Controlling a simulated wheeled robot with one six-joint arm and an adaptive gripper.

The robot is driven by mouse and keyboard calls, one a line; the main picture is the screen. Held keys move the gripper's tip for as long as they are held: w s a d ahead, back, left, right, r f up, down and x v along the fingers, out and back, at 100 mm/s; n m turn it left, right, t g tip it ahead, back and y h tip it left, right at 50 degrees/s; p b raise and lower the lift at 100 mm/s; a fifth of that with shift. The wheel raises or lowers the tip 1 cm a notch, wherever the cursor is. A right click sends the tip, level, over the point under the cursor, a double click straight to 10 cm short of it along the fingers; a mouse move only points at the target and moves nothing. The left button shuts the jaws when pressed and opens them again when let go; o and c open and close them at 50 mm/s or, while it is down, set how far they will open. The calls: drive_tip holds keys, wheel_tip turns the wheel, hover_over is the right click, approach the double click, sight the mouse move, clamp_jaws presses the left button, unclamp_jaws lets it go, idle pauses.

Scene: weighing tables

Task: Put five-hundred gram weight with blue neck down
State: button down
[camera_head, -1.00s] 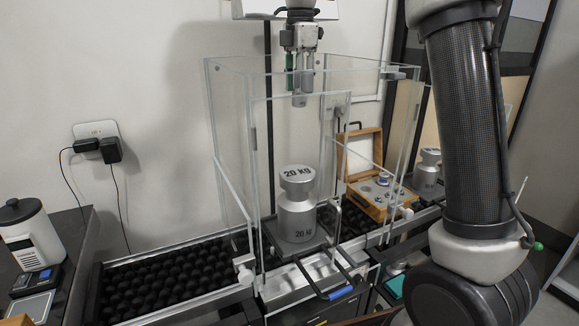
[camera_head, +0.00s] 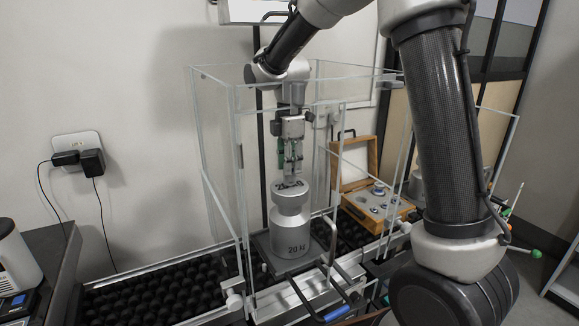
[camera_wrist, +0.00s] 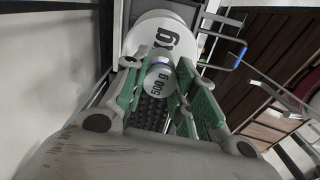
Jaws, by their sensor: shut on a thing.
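My gripper (camera_head: 291,160) points down inside the glass enclosure (camera_head: 236,130), its green-padded fingers shut on the 500 g weight. The large silver 20 kg weight (camera_head: 290,228) stands upright on the dark weighing plate (camera_head: 262,243) right below my gripper. It also shows behind the small weight in the wrist view (camera_wrist: 135,38). I cannot tell whether the small weight touches its top.
An open wooden box (camera_head: 352,208) with several small weights stands right of the enclosure. Black roller beds (camera_head: 150,300) run at left. A blue-gripped handle (camera_head: 334,313) juts out in front. Glass walls surround my gripper closely. Another large weight is partly hidden behind my arm.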

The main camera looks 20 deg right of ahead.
drive_tip(key=shift+f, duration=0.45)
drive_tip(key=c, duration=1.1)
unclamp_jaws()
drive_tip(key=shift+o, duration=0.2)
wheel_tip(320, 180, up, 12)
drive_tip(key=shift+r, duration=0.1)
